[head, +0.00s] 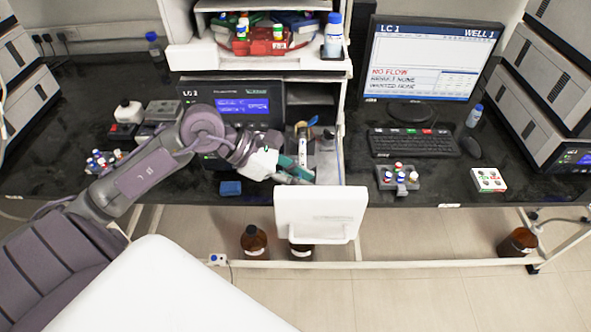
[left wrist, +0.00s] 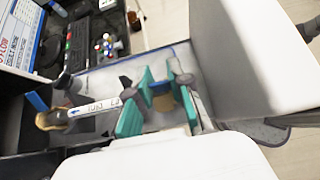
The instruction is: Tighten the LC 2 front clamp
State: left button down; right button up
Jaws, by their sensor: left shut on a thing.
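My left gripper (head: 294,170) reaches into the open drawer of the instrument. A white column (left wrist: 95,107) with printed lettering and a blue mark lies along the drawer. Its far end sits in a tan clamp (left wrist: 55,121) with a blue lever (left wrist: 37,101). My right gripper is not in view.
The white drawer front (head: 320,215) stands out past the bench edge. A monitor (head: 420,58) reads LC 1, WELL 1 and NO FLOW. A keyboard (head: 413,143), vial rack (head: 398,178) and button box (head: 489,180) are right of the drawer. A blue block (head: 230,188) lies left of it.

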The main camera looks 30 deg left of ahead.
pick_arm(q)
jog(key=shift+w+d+r+g+y+p, duration=0.15)
jog(key=shift+w+d+g+y+p, duration=0.1)
jog(key=shift+g+y+p, duration=0.25)
jog(key=shift+w+d+r+g+y+p, duration=0.2)
jog(key=shift+g+y, duration=0.1)
jog(key=shift+y, duration=0.4)
jog(key=shift+w+d+f+g+y+p, duration=0.15)
jog(key=shift+d+g+y+p, duration=0.15)
jog(key=shift+y, duration=0.3)
jog(key=shift+w+d+f+g+y+p, duration=0.1)
jog(key=shift+d+g+y+p, duration=0.1)
jog(key=shift+g+y, duration=0.3)
jog(key=shift+w+d+f+g+y, duration=0.15)
jog(key=shift+f+g+y, duration=0.1)
jog(key=shift+y, duration=0.3)
jog(key=shift+d+f+g+y, duration=0.15)
jog(key=shift+g+y, duration=0.1)
jog(key=shift+y, duration=0.3)
jog(key=shift+w+d+f+g+y, duration=0.1)
jog(key=shift+d+f+g+y, duration=0.2)
jog(key=shift+g+y, duration=0.45)
jog(key=shift+f+y, duration=0.1)
jog(key=shift+y, duration=0.25)
jog(key=c, duration=1)
grip_release()
jog(key=shift+c, duration=0.2)
